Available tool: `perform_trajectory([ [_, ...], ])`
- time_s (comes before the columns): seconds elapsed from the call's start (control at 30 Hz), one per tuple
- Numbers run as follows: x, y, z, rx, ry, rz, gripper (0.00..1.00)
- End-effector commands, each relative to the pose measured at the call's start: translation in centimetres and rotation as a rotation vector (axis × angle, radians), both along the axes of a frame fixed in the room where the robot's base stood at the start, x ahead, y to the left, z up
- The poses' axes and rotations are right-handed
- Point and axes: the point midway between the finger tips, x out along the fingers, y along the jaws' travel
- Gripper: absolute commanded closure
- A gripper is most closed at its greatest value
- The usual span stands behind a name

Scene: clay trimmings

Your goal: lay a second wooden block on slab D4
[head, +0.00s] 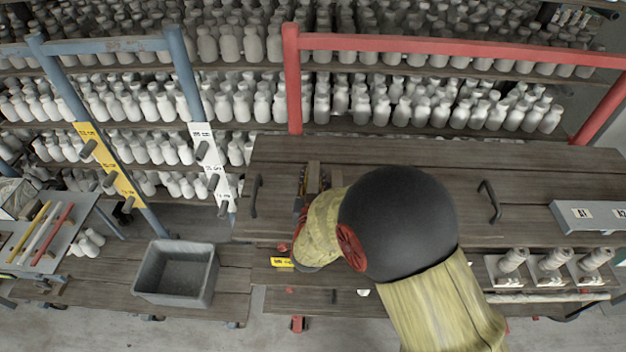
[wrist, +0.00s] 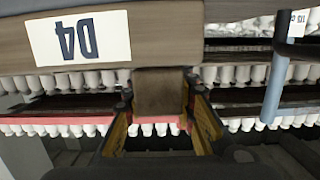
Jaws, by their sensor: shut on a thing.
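My gripper (wrist: 160,104) is shut on a brown wooden block (wrist: 158,90), which sits between its two yellow-sided fingers in the wrist view. Just beyond the block is a brown wooden face with a white label reading D4 (wrist: 78,38), upside down in this view. The block's far end meets that face in the picture; I cannot tell whether they touch. In the head view my gripper (head: 314,184) is over the wooden workbench (head: 390,155), left of my arm's black joint. My arm hides much of the bench there, and I cannot make out slab D4.
A grey bin (head: 176,272) stands at the lower left. A red frame (head: 293,80) rises behind the bench, and a blue frame (head: 185,75) stands to the left. Stacked pieces (head: 553,262) and a grey A1/A2 box (head: 585,216) are at the right. Shelves of white bottles fill the back.

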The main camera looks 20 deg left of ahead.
Motion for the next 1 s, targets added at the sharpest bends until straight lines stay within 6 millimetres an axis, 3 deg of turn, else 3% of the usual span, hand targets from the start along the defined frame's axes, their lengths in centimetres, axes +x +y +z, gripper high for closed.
perform_trajectory([
  [0.4,0.0,0.0,-2.8,0.001,-0.001,0.000,0.99],
  [1.0,0.0,0.0,-3.2,0.000,-0.001,0.000,0.99],
])
